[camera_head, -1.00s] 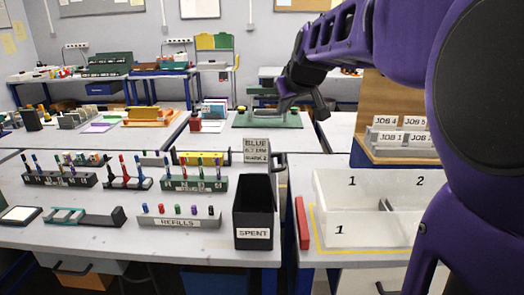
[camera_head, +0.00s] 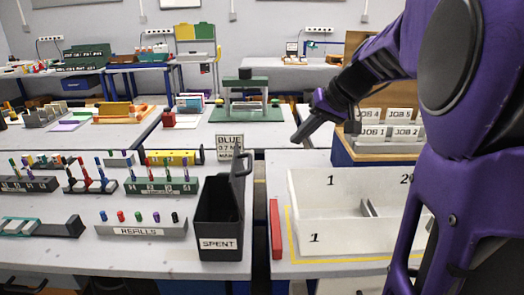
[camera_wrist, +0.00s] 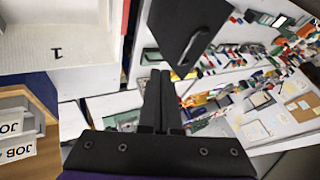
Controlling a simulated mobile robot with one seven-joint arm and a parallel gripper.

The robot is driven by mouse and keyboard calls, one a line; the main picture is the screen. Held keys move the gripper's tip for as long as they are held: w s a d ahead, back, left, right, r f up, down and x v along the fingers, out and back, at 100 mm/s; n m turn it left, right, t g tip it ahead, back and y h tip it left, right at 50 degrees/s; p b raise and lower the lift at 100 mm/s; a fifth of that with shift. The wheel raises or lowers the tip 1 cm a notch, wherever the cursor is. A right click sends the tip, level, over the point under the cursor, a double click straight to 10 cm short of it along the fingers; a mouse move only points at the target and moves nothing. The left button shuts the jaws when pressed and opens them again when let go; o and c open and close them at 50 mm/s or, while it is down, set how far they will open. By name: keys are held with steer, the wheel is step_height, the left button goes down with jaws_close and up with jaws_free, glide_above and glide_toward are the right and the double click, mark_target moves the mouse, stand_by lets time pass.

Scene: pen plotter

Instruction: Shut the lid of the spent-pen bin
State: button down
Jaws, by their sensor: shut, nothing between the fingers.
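The spent-pen bin (camera_head: 219,243) is a black box with a white SPENT label, at the front edge of the left table in the head view. Its top is open, showing a dark inside. Its black lid (camera_head: 239,165) stands raised at the bin's right rear, seen nearly edge-on, with a small handle on it. In the wrist view a dark panel with a handle, apparently the lid (camera_wrist: 182,28), is just beyond the fingertips. My gripper (camera_head: 298,139) is shut and empty, to the right of the lid and pointing down-left. Its closed fingers also show in the wrist view (camera_wrist: 160,76).
A red block (camera_head: 275,228) and a white divided tray (camera_head: 335,240) lie right of the bin. A refills rack (camera_head: 143,230) and pen stands (camera_head: 160,186) are to its left. A BLUE card (camera_head: 229,143) stands behind it. A job-card holder (camera_head: 388,134) is at the right.

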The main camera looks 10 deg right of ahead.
steer(key=w+a+f+b, duration=0.1)
steer(key=w+a+f, duration=0.4)
steer(key=a+f, duration=0.3)
steer(key=shift+w+r, duration=0.1)
stand_by(0.5)
